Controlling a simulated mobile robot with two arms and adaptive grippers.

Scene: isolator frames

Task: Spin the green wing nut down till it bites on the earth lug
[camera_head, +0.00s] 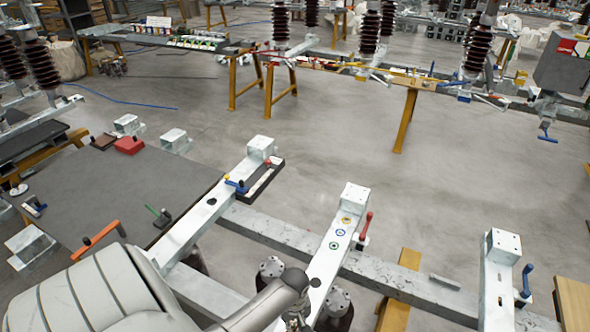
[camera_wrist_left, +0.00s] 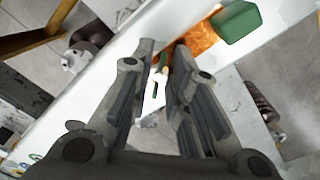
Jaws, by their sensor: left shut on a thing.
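A copper-coloured plate (camera_wrist_left: 199,42), perhaps the earth lug, lies behind the fingertips on the pale beam. In the head view my left gripper (camera_head: 298,310) is low over the middle beam (camera_head: 331,262), and the nut and lug are hidden. My right gripper is not in view.
The middle beam bears yellow, blue and green rings (camera_head: 334,246); a red handle (camera_head: 366,226) stands beside it. Grey insulator tops (camera_head: 271,268) sit close by my gripper. A grey table (camera_head: 70,190) with tools is at left.

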